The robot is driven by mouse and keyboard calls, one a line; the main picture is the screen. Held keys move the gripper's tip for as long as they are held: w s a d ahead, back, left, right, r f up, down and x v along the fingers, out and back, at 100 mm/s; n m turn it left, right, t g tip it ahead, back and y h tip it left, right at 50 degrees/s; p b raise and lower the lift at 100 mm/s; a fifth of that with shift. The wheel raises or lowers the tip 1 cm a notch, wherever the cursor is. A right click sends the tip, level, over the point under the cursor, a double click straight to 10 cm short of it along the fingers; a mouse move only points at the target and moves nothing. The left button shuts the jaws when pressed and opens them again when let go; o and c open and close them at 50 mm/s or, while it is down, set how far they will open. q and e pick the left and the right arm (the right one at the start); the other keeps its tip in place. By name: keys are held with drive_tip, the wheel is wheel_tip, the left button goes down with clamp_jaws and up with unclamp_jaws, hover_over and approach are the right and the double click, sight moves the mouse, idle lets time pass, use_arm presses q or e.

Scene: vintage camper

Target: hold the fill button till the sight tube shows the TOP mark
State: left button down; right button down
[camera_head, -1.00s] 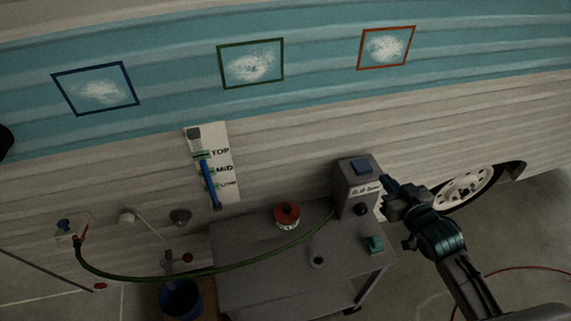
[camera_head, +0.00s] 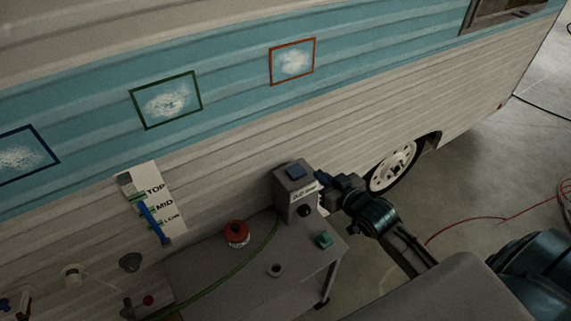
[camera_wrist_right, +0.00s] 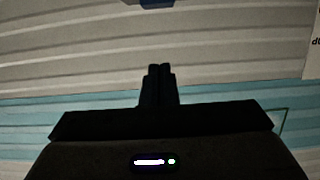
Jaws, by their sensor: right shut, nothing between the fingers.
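The sight tube (camera_head: 153,223) hangs tilted on a white board with TOP, MID and LOW marks. Which button is the fill button is not readable. My right gripper (camera_head: 321,179) is shut and empty, just right of the box, apparently not on the blue button. My left gripper is out of view.
The camper wall stands behind; open floor lies right, with a red cable (camera_head: 470,224).

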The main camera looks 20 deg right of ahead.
idle(0.3)
drive_tip(key=p, duration=0.2)
hover_over(300, 175)
drive_tip(key=shift+s+d+f, duration=0.1)
drive_tip(key=shift+s+f, duration=0.05)
drive_tip(key=shift+f, duration=0.35)
drive_tip(key=shift+s+d+f, duration=0.1)
drive_tip(key=shift+s+f, duration=0.05)
drive_tip(key=shift+f, duration=0.35)
drive_tip(key=f, duration=0.3)
drive_tip(key=shift+w+a+f, duration=0.1)
drive_tip(key=shift+w+f, duration=0.15)
drive_tip(key=shift+w, duration=0.05)
drive_tip(key=shift+f, duration=0.5)
